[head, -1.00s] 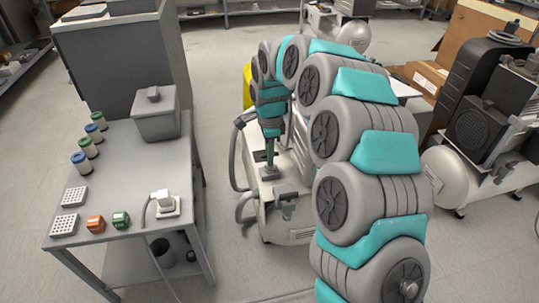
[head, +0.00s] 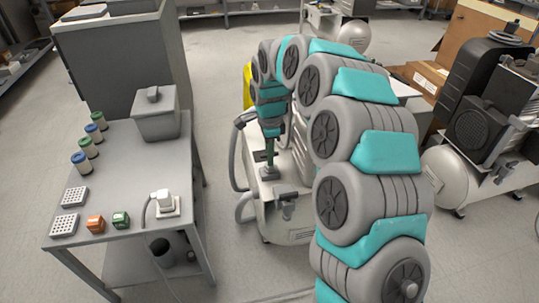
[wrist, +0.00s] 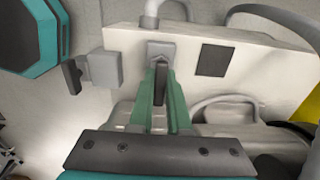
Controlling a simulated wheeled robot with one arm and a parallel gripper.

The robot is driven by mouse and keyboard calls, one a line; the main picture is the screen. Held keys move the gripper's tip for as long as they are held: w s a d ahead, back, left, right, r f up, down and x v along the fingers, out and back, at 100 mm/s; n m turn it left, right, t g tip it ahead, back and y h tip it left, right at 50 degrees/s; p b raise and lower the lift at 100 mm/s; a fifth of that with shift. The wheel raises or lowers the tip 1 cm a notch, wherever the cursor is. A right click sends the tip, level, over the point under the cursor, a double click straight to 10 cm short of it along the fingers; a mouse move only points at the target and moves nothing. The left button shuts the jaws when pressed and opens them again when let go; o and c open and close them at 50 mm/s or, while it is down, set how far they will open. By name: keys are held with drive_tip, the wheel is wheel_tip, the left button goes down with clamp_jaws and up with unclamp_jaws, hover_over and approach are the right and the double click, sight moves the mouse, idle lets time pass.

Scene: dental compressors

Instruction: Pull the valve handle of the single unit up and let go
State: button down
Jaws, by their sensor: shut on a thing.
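The single unit is a white cabinet, seen below my arm in the head view (head: 290,232) and across the wrist view (wrist: 265,85). A grey valve body (wrist: 160,50) sits on it, with a dark valve handle (wrist: 160,84) sticking out towards my gripper. My gripper (wrist: 161,88) has its green fingers on both sides of this handle and is shut on it. In the head view my gripper (head: 269,160) points down at the unit's top; the handle is too small to make out there.
A second grey fitting (wrist: 105,68) with a black lever (wrist: 72,76) is beside the valve. A hose (head: 236,165) curves at the unit's left. A workbench (head: 130,185) stands left, with a grey bin (head: 155,118). Another compressor (head: 485,125) stands right.

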drive_tip(key=shift+r, duration=0.85)
drive_tip(key=c, duration=0.9)
unclamp_jaws()
drive_tip(key=shift+o, duration=0.2)
drive_tip(key=shift+r, duration=0.1)
wheel_tip(320, 180, up, 7)
drive_tip(key=shift+f, duration=0.2)
drive_tip(key=shift+r, duration=0.5)
